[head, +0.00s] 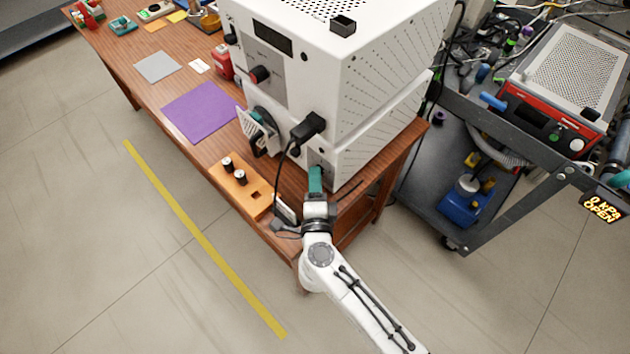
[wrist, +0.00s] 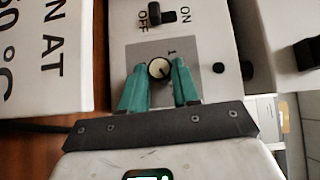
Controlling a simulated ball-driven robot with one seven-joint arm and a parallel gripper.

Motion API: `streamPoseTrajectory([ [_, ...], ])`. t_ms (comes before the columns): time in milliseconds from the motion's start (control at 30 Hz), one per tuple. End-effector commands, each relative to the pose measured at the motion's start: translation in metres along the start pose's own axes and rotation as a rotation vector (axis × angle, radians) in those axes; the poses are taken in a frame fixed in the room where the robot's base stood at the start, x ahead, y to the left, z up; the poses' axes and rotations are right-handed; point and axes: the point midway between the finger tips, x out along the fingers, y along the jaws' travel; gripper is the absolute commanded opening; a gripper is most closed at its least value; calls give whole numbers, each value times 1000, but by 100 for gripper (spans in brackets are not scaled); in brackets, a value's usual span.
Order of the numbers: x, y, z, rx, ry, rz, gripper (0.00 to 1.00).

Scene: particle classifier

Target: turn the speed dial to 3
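The speed dial (wrist: 159,69) is a small round knob with a pale face and dark rim, on a grey panel of the white machine (wrist: 203,40). A dark pointer line on its face runs toward the lower right. A printed "1" shows just above right of it; other scale marks are hidden by the fingers. My gripper (wrist: 160,68) has one green finger on each side of the dial, with no clear gap to it. In the head view, my gripper (head: 316,176) is at the lower front of the machine and hides the dial.
An ON/OFF switch (wrist: 162,15) sits above the dial, and a small black button (wrist: 218,67) to its right. A white sign (wrist: 45,55) stands close at left. An orange block (head: 242,190) with black-capped vials lies on the wooden table. A black plug and cable (head: 308,128) hang near my gripper.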

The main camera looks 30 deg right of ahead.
Motion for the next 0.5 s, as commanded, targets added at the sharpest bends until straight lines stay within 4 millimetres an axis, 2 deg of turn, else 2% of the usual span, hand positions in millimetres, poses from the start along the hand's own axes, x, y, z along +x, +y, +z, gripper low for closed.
streamPoseTrajectory([
  [33, 0, 1, 0, 0, 0, 1, 36],
  [233, 0, 0, 0, 0, 0, 1, 55],
  [500, -2, 0, 0, -1, 0, 1, 55],
])
